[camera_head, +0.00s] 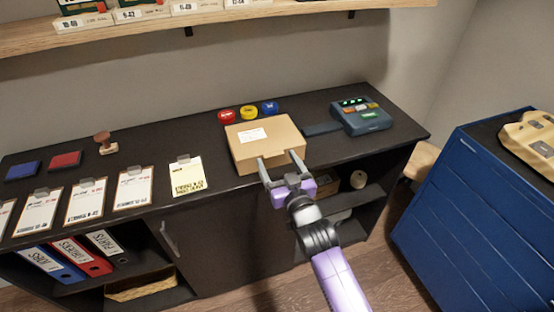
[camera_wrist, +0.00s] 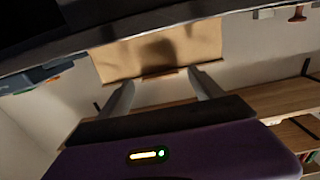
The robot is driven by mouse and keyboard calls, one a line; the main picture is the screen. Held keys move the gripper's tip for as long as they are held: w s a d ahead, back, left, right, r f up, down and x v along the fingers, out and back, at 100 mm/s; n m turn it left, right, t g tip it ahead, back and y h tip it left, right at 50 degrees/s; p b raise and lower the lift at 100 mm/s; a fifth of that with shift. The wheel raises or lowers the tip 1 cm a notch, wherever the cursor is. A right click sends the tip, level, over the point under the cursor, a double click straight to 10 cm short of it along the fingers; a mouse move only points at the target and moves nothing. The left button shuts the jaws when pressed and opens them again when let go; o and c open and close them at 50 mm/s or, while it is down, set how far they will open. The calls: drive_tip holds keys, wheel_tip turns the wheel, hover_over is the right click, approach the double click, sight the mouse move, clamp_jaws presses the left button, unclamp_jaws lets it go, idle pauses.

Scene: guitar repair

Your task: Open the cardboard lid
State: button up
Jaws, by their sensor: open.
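The cardboard box (camera_head: 268,140) sits on the dark counter, and its lid (camera_head: 280,128) lies shut with a white label (camera_head: 252,135) on top. My gripper (camera_head: 278,158) is open, with its two grey fingers pointing at the front side of the box. The fingertips overlap the box's front in the head view; I cannot tell whether they touch it. In the wrist view, which appears upside down, the box front (camera_wrist: 155,55) shows beyond my open gripper (camera_wrist: 160,78), with a shadow across it. Nothing is between the fingers.
On the black counter (camera_head: 215,200), a teal device (camera_head: 360,117) stands to the right of the box. Red, yellow and blue round tins (camera_head: 248,112) are behind it. A yellow note clipboard (camera_head: 188,177) lies to the left. A blue drawer cabinet (camera_head: 480,215) stands at the right.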

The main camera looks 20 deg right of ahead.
drive_tip(key=shift+w, duration=0.5)
clamp_jaws()
drive_tip(key=shift+r, duration=0.15)
